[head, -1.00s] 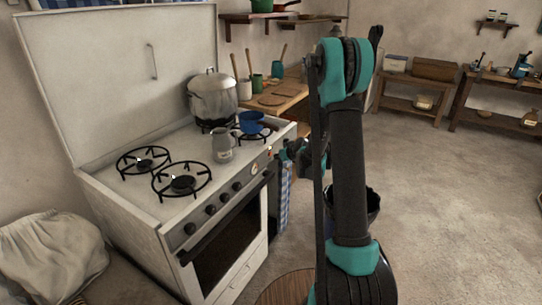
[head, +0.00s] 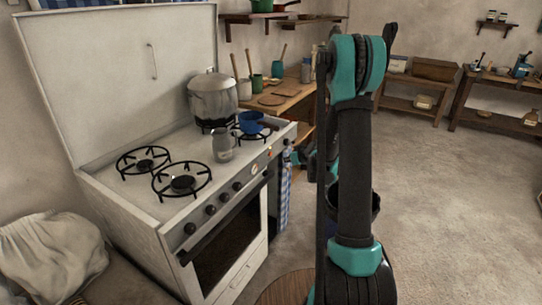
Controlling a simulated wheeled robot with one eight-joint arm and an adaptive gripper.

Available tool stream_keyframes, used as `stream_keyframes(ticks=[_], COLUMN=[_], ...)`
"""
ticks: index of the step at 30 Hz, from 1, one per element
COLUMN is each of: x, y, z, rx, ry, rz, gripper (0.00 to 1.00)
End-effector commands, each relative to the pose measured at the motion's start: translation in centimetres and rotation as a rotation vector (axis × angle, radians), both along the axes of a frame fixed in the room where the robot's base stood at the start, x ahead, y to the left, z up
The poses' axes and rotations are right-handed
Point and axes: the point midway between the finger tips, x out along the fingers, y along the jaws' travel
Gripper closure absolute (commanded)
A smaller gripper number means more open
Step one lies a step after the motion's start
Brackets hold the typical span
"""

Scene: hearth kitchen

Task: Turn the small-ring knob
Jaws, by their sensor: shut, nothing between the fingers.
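The white stove (head: 118,205) stands at the left with a row of dark knobs along its front panel. Knobs show at the near end (head: 189,228), beside it (head: 210,210) and further along (head: 237,186). I cannot tell from any marking which one is the small-ring knob. My gripper (head: 297,157) is shut and empty, just off the far right end of the front panel, apart from the knobs. It is small in view, and part of my wrist is hidden behind my upright arm.
A big lidded pot (head: 213,98), a grey jug (head: 223,146) and a blue pan (head: 251,122) stand on the stove. A checked cloth (head: 285,195) hangs by its right end. A dark bucket (head: 372,203) is behind my arm. The floor at right is clear.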

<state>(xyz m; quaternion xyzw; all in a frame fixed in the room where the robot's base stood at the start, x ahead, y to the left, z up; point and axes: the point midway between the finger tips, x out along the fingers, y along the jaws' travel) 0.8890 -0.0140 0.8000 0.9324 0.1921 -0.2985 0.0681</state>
Motion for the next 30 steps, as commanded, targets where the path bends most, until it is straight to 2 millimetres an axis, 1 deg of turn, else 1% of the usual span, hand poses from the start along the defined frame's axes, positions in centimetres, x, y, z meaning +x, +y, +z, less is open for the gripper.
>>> stream_keyframes(ticks=[3, 6, 8, 11, 14, 16, 18, 20, 21, 23, 24, 27, 30], x=[0.0, 0.2, 0.5, 1.8, 3.5, 4.6, 5.5, 6.1, 6.3, 6.6, 6.7, 6.5, 6.1], y=[0.0, -0.1, -0.4, -1.5, -3.2, -4.6, -6.2, -7.7, -8.9, -10.6, -11.8, -14.4, -16.5], z=[0.0, -0.1, -0.4, -1.3, -2.4, -2.9, -3.1, -3.2, -3.1, -2.9, -2.7, -2.1, -1.6], rx=[0.000, 0.018, 0.067, 0.243, 0.521, 0.738, 0.950, 1.125, 1.240, 1.398, 1.495, 1.689, 1.817], ry=[0.000, 0.008, 0.030, 0.108, 0.235, 0.339, 0.448, 0.544, 0.611, 0.713, 0.778, 0.932, 1.049], rz=[0.000, -0.008, -0.029, -0.106, -0.216, -0.290, -0.354, -0.397, -0.421, -0.446, -0.458, -0.464, -0.457], gripper=[1.00, 0.88, 0.80, 0.68, 0.55, 0.47, 0.46, 0.46, 0.46, 0.46, 0.46, 0.46, 0.46])
